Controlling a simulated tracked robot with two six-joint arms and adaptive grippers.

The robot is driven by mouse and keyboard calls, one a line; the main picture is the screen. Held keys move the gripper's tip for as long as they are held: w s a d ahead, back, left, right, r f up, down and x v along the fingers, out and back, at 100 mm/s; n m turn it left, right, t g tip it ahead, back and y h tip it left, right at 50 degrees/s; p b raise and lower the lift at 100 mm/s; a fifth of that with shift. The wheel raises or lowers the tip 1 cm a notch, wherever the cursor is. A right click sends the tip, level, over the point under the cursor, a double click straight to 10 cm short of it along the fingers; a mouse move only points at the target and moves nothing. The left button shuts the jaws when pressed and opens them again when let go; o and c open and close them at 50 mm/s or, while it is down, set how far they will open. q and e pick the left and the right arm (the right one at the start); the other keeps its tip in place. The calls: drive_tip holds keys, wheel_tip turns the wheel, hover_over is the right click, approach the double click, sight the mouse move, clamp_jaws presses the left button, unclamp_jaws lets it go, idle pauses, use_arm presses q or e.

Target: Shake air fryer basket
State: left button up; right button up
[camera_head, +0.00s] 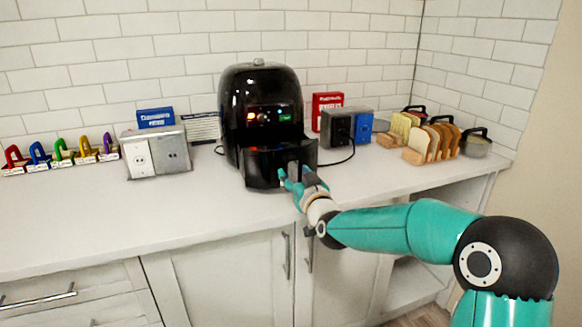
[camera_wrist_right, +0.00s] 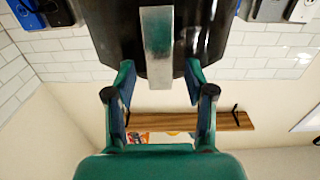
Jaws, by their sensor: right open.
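The black air fryer (camera_head: 262,92) stands upright on the white counter against the tiled wall, with small lights lit on its front panel. Its basket (camera_head: 262,168) is at the lower front and juts forward of the upper body; I cannot tell how far it is out. My right gripper (camera_head: 293,177) is at the basket's front. In the right wrist view, the silver basket handle (camera_wrist_right: 157,45) lies between the spread fingers of the right gripper (camera_wrist_right: 158,75), with gaps on both sides. The gripper covers much of the handle in the head view. My left gripper is not in view.
Left of the fryer are an outlet box (camera_head: 140,155), a blue box (camera_head: 155,117) and several coloured clamp-like items (camera_head: 62,150). To the right are a black box (camera_head: 338,127), a red box (camera_head: 326,105), a bread rack (camera_head: 432,143) and a lidded pot (camera_head: 477,145). The counter's left front is clear.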

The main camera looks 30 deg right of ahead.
sight(293, 171)
drive_tip(key=shift+x, duration=1.65)
clamp_jaws()
